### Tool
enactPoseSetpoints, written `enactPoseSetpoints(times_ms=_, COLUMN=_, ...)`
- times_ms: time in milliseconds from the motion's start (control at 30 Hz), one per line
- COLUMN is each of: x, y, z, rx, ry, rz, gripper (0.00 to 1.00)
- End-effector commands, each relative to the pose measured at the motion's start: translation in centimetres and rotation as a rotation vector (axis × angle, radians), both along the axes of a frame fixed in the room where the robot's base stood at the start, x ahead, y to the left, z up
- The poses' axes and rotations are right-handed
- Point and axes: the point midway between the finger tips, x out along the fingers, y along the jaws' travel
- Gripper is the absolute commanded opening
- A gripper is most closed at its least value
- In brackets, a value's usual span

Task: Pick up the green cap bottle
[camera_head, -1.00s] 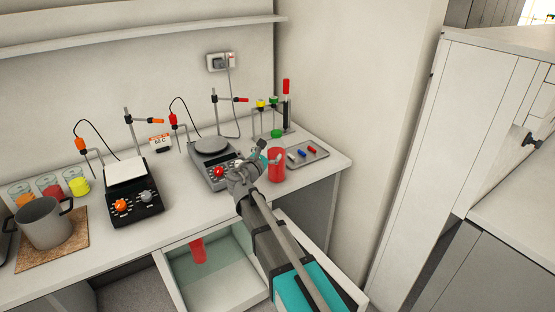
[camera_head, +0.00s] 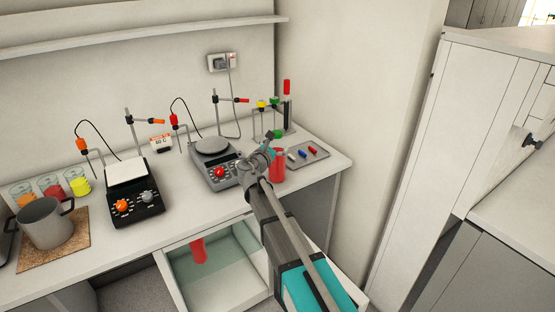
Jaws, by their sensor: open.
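A small bright green cap (camera_head: 278,134) shows at the back right of the counter, just beyond my gripper. The bottle under it is mostly hidden by my gripper, so I cannot tell its shape. Another green-topped item (camera_head: 275,101) stands farther back, on a thin stand. My gripper (camera_head: 270,145) is open and sits in front of the green cap, above the counter beside the red cup (camera_head: 278,168). Its fingertips overlap the cap's lower left in the picture; I cannot tell whether they touch it. I see nothing held between them.
A grey hotplate (camera_head: 213,147) stands left of my gripper. A tray (camera_head: 318,150) with small red and blue pieces lies to the right. A red-capped dark tube (camera_head: 287,105) and yellow-topped stand (camera_head: 262,104) are behind.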

Motion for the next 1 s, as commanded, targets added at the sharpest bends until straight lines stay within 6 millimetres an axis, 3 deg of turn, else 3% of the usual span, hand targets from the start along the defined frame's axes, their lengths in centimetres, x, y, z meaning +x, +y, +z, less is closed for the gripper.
enactPoseSetpoints(times_ms=167, x=1.18, y=-0.66, z=-0.02, rx=0.000, ry=-0.001, rz=-0.001, gripper=1.00)
enactPoseSetpoints(times_ms=733, x=1.21, y=-0.87, z=-0.02, rx=0.000, ry=0.000, rz=-0.002, gripper=1.00)
enactPoseSetpoints(times_ms=1000, x=1.19, y=-0.87, z=-0.03, rx=0.000, ry=0.000, rz=-0.002, gripper=0.50)
